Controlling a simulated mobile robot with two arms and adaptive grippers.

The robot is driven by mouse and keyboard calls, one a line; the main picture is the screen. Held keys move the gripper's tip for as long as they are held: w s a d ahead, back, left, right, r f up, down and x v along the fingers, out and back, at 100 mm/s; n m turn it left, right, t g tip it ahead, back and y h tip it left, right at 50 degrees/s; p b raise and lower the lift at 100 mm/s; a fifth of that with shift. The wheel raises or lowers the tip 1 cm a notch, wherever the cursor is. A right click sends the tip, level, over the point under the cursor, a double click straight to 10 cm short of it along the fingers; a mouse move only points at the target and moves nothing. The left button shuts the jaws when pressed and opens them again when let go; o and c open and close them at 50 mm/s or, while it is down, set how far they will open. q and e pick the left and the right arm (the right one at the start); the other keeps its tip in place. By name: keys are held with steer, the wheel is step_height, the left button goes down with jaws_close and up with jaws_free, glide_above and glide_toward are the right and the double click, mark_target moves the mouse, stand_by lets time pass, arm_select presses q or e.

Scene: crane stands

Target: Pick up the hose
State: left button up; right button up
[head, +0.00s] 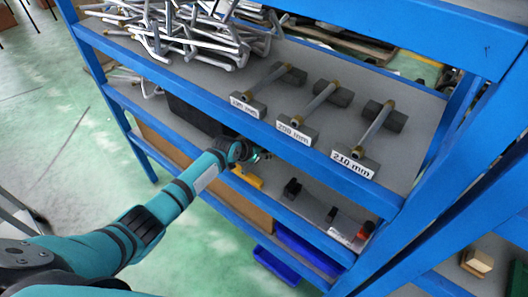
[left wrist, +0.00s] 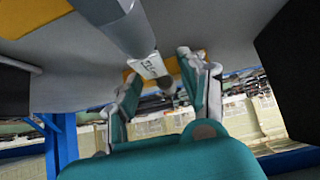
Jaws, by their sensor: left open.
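In the left wrist view a thick grey tube with a white label, seemingly the hose (left wrist: 128,22), comes in from the top, its dark end between my fingers. My left gripper (left wrist: 160,80) is open, one finger on each side of that end; I cannot tell whether they touch it. In the head view my left gripper (head: 257,154) reaches into the lower shelf, partly hidden by the rack, and the hose cannot be made out there. A yellow piece (head: 247,177) shows just below the gripper. My right gripper is not in view.
The blue rack's upper shelf (head: 325,68) lies above my gripper, with three labelled rods (head: 318,104) on dark blocks and a pile of bent metal bars (head: 190,30). A dark box (head: 195,115) stands left of the gripper. Small parts (head: 292,188) lie to its right.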

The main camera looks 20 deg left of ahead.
arm_select(q)
jaws_close()
steer(key=shift+r, duration=0.3)
stand_by(0.5)
